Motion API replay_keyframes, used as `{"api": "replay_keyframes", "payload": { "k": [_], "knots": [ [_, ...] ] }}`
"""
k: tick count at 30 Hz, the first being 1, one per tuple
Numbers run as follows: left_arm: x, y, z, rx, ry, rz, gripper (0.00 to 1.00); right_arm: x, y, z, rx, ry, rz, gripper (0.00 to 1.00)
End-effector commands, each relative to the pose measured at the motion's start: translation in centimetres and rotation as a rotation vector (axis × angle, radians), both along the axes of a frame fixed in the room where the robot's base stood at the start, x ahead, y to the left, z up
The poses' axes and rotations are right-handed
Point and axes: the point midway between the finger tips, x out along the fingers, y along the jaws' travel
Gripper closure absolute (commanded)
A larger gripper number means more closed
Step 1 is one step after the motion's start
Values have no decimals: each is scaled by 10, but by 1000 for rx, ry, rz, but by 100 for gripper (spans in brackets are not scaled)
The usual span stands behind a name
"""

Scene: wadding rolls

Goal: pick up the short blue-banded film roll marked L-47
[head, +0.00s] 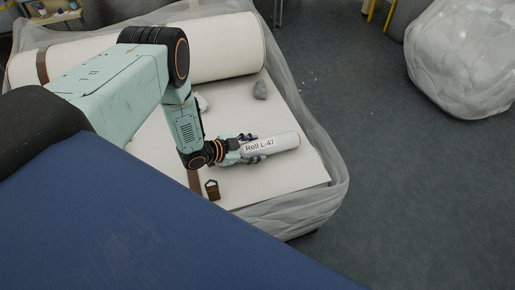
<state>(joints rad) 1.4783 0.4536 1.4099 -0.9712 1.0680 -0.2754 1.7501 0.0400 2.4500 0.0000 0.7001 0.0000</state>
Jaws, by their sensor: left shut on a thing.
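The short film roll (284,143) is pale grey-white with a label reading "Roll L-47". It lies roughly sideways in the head view, its far end pointing right, over the front right part of a white padded surface (290,185). My left gripper (257,147) is shut on the roll near its left end, with fingers on both sides. No blue band can be made out; the gripper covers the left end. I cannot tell whether the roll touches the surface. My right gripper is not in view.
A large white wadding roll (225,45) lies along the back. A film-wrapped bundle (465,55) stands right. The floor (415,200) between is clear.

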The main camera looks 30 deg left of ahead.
Motion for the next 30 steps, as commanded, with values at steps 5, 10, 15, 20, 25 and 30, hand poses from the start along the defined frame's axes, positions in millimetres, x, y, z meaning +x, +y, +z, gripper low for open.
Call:
{"api": "replay_keyframes", "payload": {
  "k": [5,10,15,20,25,30],
  "knots": [
    [0,0,0,-1,0,1,88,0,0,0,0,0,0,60],
    [1,0,1,-1,-3,1,97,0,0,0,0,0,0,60],
    [1,0,2,-1,-3,1,100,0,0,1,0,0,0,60],
    [1,0,18,-2,-5,1,100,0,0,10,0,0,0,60],
    [2,1,50,-3,-6,3,100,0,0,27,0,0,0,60],
    [1,1,78,-2,-5,1,100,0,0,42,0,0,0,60]
  ]
}}
